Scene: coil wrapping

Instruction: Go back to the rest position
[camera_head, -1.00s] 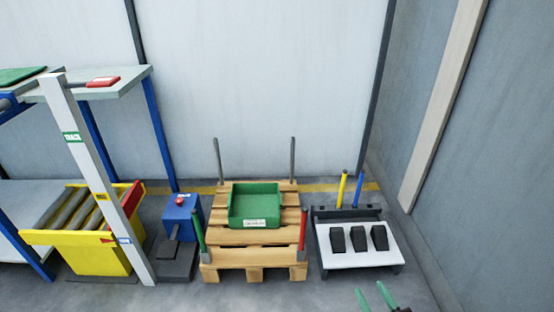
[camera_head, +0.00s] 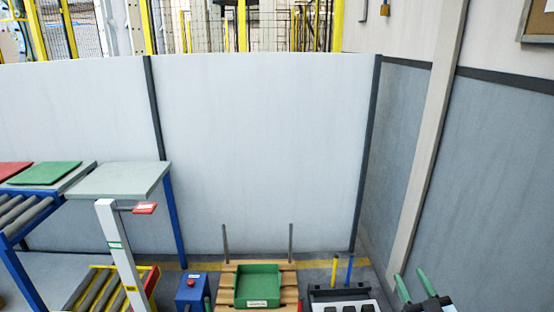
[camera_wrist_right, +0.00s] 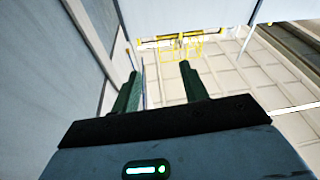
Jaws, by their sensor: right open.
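My right gripper (camera_head: 412,285) is at the lower right of the head view, its two green fingers apart and pointing up. In the right wrist view my right gripper (camera_wrist_right: 160,85) is open, with nothing between its fingers. It is clear of the objects on the floor, to the right of the black and white stand (camera_head: 340,296). My left gripper is in neither view.
A green tray (camera_head: 258,289) sits on a wooden pallet (camera_head: 227,280) at bottom centre. Left of it are a blue box (camera_head: 191,289), a white post (camera_head: 118,255) and a grey-topped table (camera_head: 118,180). A pale partition (camera_head: 255,150) stands behind; a grey wall (camera_head: 490,190) is at right.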

